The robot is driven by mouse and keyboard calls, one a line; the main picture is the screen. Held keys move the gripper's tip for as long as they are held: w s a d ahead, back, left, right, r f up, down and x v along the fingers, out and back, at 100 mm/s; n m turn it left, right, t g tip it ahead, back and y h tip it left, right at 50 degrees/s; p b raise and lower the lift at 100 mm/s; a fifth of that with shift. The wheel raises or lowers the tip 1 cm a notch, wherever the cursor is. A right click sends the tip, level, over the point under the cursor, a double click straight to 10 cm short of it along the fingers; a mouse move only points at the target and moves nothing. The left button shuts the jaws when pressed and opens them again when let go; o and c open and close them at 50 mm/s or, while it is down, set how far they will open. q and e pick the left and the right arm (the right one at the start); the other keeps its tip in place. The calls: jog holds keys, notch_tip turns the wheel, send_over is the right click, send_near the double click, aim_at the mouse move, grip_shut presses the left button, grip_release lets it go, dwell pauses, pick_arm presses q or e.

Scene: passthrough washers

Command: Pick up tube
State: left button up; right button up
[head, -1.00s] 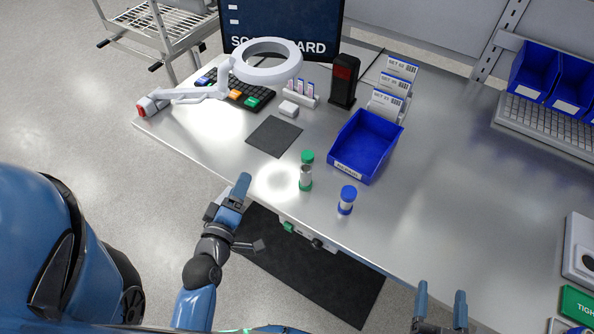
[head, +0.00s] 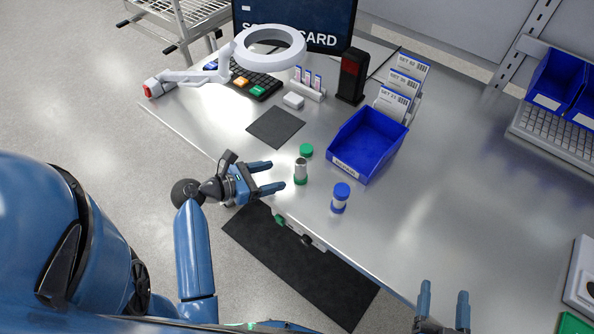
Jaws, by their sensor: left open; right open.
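A second tube with a blue cap (head: 340,198) stands to the right and nearer the table's front edge. My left gripper (head: 279,176) is open at the table's front edge, its two fingers pointing right toward the green-based tube, with a small gap between fingertips and tube. My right gripper (head: 443,302) is open and empty at the bottom right, well away from both tubes.
A blue bin (head: 341,170) stands behind the tubes. A dark square mat (head: 275,127) and a white ring lamp (head: 270,46) with its arm are at the back left. A black box with a red panel (head: 352,76) stands behind. The table (head: 440,190) right of the bin is clear.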

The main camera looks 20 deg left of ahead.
aim_at(301, 169)
pick_arm(q)
jog(key=x, duration=0.4)
jog(key=shift+d, duration=0.1)
jog(key=shift+w+d+f, duration=0.2)
jog(key=shift+w+d, duration=0.1)
jog(key=shift+w, duration=0.05)
jog(key=p+x, duration=0.1)
jog(key=x, duration=0.3)
jog(key=shift+w, duration=0.2)
jog(key=shift+w+d+f+p, duration=0.2)
jog(key=shift+w+f+p, duration=0.05)
jog(key=shift+w+p, duration=0.1)
jog(key=c, duration=1.1)
